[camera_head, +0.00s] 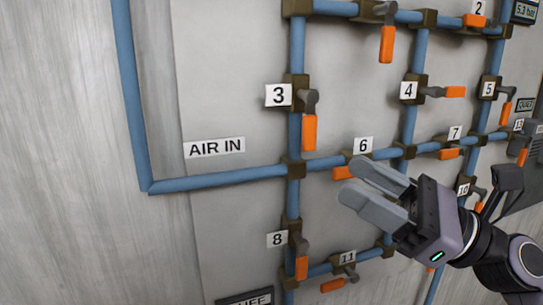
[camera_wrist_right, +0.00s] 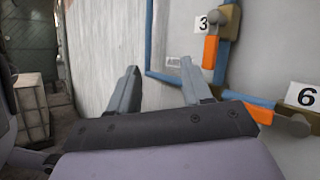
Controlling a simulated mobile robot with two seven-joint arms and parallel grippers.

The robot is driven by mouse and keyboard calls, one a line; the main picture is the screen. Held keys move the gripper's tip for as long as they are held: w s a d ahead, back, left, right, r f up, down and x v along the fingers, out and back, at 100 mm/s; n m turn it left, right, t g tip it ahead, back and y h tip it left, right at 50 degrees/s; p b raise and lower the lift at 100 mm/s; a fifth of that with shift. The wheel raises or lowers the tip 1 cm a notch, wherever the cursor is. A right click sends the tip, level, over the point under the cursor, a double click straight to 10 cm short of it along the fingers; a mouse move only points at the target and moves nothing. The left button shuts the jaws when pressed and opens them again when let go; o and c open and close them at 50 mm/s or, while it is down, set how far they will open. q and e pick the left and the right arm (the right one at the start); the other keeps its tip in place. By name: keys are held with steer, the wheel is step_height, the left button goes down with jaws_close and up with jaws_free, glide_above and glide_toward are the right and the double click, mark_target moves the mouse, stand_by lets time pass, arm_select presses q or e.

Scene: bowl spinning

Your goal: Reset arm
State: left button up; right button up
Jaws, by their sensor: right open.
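My right gripper (camera_head: 366,192) is in the head view at the right of centre, in front of the panel just below the label 6. Its two grey fingers are apart with nothing between them. In the right wrist view the open fingers (camera_wrist_right: 158,88) point toward the wall and panel. The arm reaches in from the lower right of the head view. I cannot tell from the picture whether a finger touches the valve 6 handle (camera_head: 343,173), which shows just beside the fingertips. My left gripper is not in view.
A grey panel (camera_head: 230,90) carries blue pipes (camera_head: 222,179) and several numbered valves with orange handles, such as valve 3 (camera_head: 309,133) and valve 8 (camera_head: 301,267). An "AIR IN" label (camera_head: 215,148) sits at left. A crate-like box (camera_wrist_right: 32,105) stands at left in the wrist view.

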steer(key=w+d+f+m+t+h, duration=0.15)
steer(key=f+m+t+h, duration=0.25)
steer(key=f+m, duration=0.5)
steer(key=w+d+f+m+t+h+p, duration=0.1)
steer(key=d+f+m+t+h, duration=0.35)
steer(key=m, duration=0.85)
steer(key=w+d+f+m+t+h, duration=0.1)
steer(key=w+f+m+t+h, duration=0.3)
steer(key=f+m, duration=0.6)
steer(key=s+d+f+m+g+h, duration=0.1)
steer(key=s+f+m+g+h, duration=0.2)
steer(key=s+f+m, duration=0.6)
steer(key=s+d+f+m+g+h+p, duration=0.1)
steer(key=s+f+m+g+h, duration=0.2)
steer(key=s+f+m+g, duration=0.4)
steer(key=s+f+m, duration=0.2)
steer(key=s+f, duration=0.1)
steer(key=f, duration=0.5)
steer(key=shift+f+m, duration=0.25)
steer(key=shift+m, duration=0.05)
